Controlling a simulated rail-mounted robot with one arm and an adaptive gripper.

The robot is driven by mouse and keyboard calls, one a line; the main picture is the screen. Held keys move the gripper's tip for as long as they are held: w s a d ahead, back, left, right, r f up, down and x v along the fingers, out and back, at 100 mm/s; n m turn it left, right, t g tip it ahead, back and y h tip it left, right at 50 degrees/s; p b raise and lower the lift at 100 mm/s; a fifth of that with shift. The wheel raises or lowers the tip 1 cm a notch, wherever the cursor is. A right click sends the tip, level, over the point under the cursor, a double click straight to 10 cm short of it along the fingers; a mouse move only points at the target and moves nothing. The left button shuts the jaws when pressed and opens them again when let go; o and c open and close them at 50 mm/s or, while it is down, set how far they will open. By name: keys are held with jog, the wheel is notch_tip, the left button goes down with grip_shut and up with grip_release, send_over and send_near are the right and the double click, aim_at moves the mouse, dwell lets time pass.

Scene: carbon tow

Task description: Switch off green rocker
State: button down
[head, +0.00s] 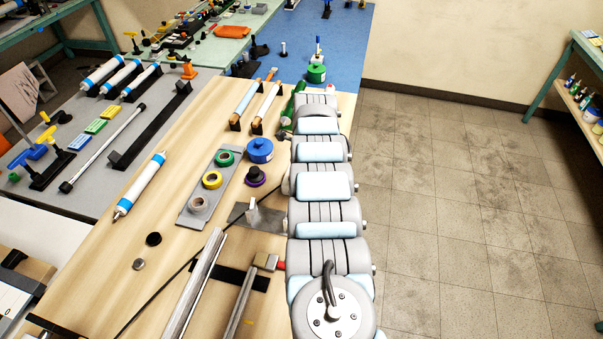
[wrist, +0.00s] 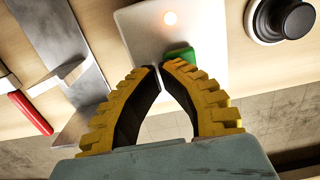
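In the wrist view a small green rocker (wrist: 181,55) sits on a pale grey plate (wrist: 145,32). A small round light (wrist: 170,17) glows orange-white on the plate, beyond the rocker. My gripper (wrist: 160,67) has yellow ribbed fingers that curve in until the tips nearly meet. It looks shut, with nothing held between the tips. The right fingertip is right at the near edge of the rocker and overlaps it in the picture; I cannot tell whether they touch. In the head view my arm hides the gripper and I cannot make out the rocker.
A black round knob (wrist: 285,18) stands to the right of the plate. A grey metal strip (wrist: 62,45) and a red-handled tool (wrist: 28,112) lie to the left. In the head view a blue round container (head: 260,150) and a long metal bar (head: 195,285) lie left of my arm.

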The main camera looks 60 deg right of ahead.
jog(key=shift+s+d+r, duration=0.1)
jog(key=shift+s, duration=0.1)
dwell(0.3)
notch_tip(320, 180, up, 14)
jog(key=s+p, duration=0.2)
jog(key=shift+d+p, duration=0.3)
dwell(0.3)
